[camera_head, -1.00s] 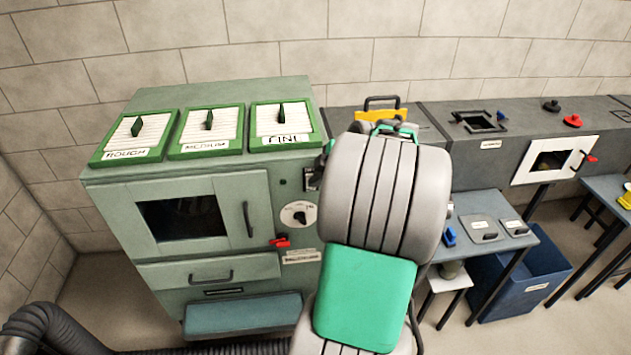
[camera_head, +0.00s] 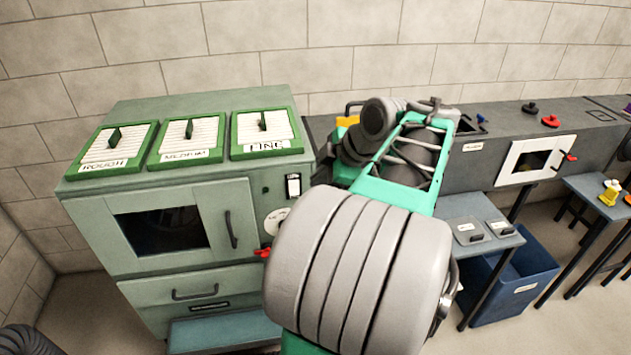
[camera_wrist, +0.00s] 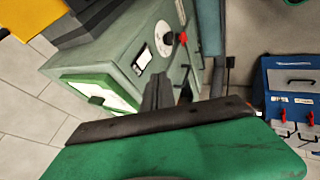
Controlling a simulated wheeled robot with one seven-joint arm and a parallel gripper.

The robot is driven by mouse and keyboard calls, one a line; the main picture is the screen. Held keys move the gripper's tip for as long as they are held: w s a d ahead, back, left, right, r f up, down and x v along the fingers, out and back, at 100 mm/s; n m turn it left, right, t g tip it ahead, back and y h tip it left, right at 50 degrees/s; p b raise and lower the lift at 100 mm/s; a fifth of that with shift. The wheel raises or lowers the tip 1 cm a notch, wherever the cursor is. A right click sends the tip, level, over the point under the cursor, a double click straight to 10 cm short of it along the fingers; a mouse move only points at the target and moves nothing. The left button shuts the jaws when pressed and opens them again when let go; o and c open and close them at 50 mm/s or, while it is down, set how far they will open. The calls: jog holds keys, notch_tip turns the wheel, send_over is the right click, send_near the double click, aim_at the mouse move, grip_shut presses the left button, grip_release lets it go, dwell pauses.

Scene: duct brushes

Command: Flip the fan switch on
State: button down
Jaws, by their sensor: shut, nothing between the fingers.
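The fan switch (camera_head: 293,186) is a small black-and-white rocker on the right part of the green cabinet's front, above a round dial. It also shows in the wrist view (camera_wrist: 142,60), on the same face as the dial (camera_wrist: 164,38). I cannot tell which way the rocker is set. My gripper (camera_head: 324,165) is partly hidden by my arm in the head view, a little right of the switch. In the wrist view my gripper (camera_wrist: 158,88) has its dark fingers together and empty, pointing toward the cabinet front, apart from the switch.
The green cabinet (camera_head: 100,215) has a windowed door, a drawer and a red knob (camera_head: 263,252) below the dial. Framed ROUGH, MEDIUM and FINE panels (camera_head: 190,143) lie on top. A grey bench (camera_head: 470,165) and a blue bin (camera_head: 515,275) stand to the right.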

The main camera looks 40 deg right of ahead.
aim_at(294, 188)
notch_tip(294, 188, down, 6)
jog(key=d+b, duration=0.2)
jog(key=b, duration=0.5)
notch_tip(294, 188, up, 5)
jog(key=a, duration=0.3)
jog(key=w+d+f, duration=0.2)
jog(key=w+f, duration=0.6)
jog(key=f, duration=0.1)
jog(key=shift+w+d+b, duration=0.3)
jog(key=shift+w+b, duration=0.1)
jog(key=shift+f, duration=0.1)
